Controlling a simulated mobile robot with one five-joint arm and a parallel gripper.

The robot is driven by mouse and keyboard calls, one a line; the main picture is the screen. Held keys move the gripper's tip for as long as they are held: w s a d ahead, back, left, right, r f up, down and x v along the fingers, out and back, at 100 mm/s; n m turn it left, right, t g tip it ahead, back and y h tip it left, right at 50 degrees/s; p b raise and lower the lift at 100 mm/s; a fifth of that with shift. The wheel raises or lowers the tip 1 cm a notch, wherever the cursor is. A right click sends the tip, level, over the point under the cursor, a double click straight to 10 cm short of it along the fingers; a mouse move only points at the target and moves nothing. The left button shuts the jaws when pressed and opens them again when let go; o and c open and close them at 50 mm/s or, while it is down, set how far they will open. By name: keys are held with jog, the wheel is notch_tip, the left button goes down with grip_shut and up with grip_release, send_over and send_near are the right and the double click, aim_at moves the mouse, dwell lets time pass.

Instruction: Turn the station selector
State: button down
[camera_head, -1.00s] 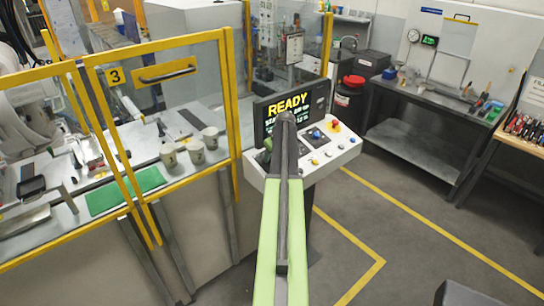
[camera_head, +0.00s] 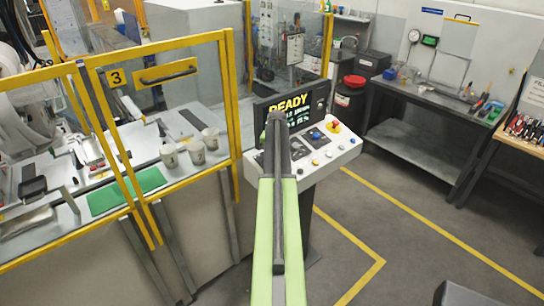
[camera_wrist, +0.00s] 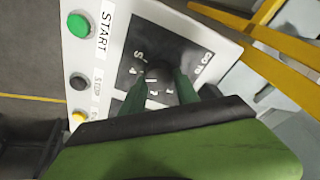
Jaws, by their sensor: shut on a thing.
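The station selector (camera_wrist: 158,72) is a dark round knob on a black plate with white marks around it, in the wrist view. My gripper (camera_wrist: 160,84) has its two dark green fingers on either side of the knob, shut on it. The knob's pointer is hard to make out. The selector sits on the white control panel (camera_head: 342,155) in the head view, where my arm hides both the knob and my gripper. The screen (camera_head: 310,104) behind the panel reads READY in yellow, with smaller lines partly hidden.
In the wrist view, a green START button (camera_wrist: 78,25) and a dark STOP button (camera_wrist: 78,81) lie left of the selector. A red emergency button (camera_head: 334,126) is on the panel. A yellow-framed fence (camera_head: 232,100) stands left; open floor lies right.

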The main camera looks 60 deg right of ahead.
jog(key=m, duration=0.4)
jog(key=shift+m+g, duration=0.3)
jog(key=shift+m+p, duration=0.3)
jog(key=shift+m, duration=1.7)
jog(key=c, duration=0.9)
grip_release()
jog(key=shift+w+g, duration=0.1)
jog(key=shift+g, duration=0.2)
jog(key=p+v, duration=1.7)
jog(key=shift+d+r, duration=0.3)
